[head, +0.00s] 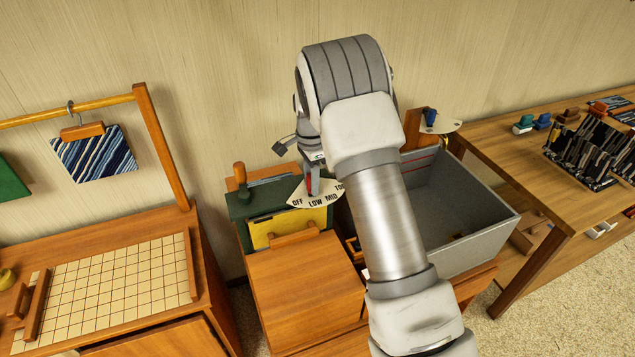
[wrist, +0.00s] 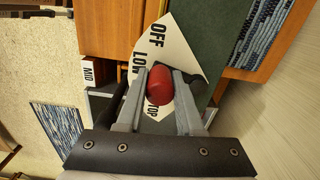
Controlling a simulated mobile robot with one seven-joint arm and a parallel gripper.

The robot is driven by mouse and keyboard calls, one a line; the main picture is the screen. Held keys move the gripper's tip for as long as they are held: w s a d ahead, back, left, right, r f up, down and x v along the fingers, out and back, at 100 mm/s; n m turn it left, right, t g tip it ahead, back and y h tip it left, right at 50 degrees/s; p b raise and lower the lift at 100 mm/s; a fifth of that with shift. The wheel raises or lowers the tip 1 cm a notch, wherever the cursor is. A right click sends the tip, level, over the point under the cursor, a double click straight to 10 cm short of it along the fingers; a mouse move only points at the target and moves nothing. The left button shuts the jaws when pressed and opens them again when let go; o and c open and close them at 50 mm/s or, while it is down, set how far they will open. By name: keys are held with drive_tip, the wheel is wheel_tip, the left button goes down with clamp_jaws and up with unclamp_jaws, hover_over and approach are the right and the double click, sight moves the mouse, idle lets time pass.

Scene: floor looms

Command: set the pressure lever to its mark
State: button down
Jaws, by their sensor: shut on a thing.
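The pressure lever's red knob (wrist: 160,88) sits between the two fingers of my gripper (wrist: 158,100) in the wrist view, and the gripper is shut on it. In the head view a bit of red (head: 309,185) shows under my gripper (head: 312,178). The white fan-shaped dial plate (head: 318,200) reads OFF, LOW, MID and TOP. It also shows in the wrist view (wrist: 178,48), where OFF, part of LOW and TOP are readable and the fingers cover the rest. The lever's exact setting cannot be told.
A wooden-knobbed handle (head: 240,175) stands left of the dial. A yellow panel (head: 285,228) and a wooden cabinet (head: 305,285) are in front. A grey open bin (head: 470,220) is at right, with a second plate with a blue knob (head: 430,118) behind it.

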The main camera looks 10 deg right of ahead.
drive_tip(key=a+m, duration=0.1)
drive_tip(key=m, duration=0.2)
drive_tip(key=shift+w+a+r, duration=0.1)
drive_tip(key=shift+w+a, duration=0.1)
drive_tip(key=shift+a, duration=0.2)
drive_tip(key=shift+w+a+m, duration=0.25)
drive_tip(key=shift+a+m, duration=0.2)
drive_tip(key=shift+m, duration=0.65)
drive_tip(key=c, duration=0.5)
unclamp_jaws()
drive_tip(key=shift+c, duration=0.2)
wheel_tip(320, 180, up, 17)
drive_tip(key=shift+r+b, duration=0.2)
drive_tip(key=shift+b, duration=0.15)
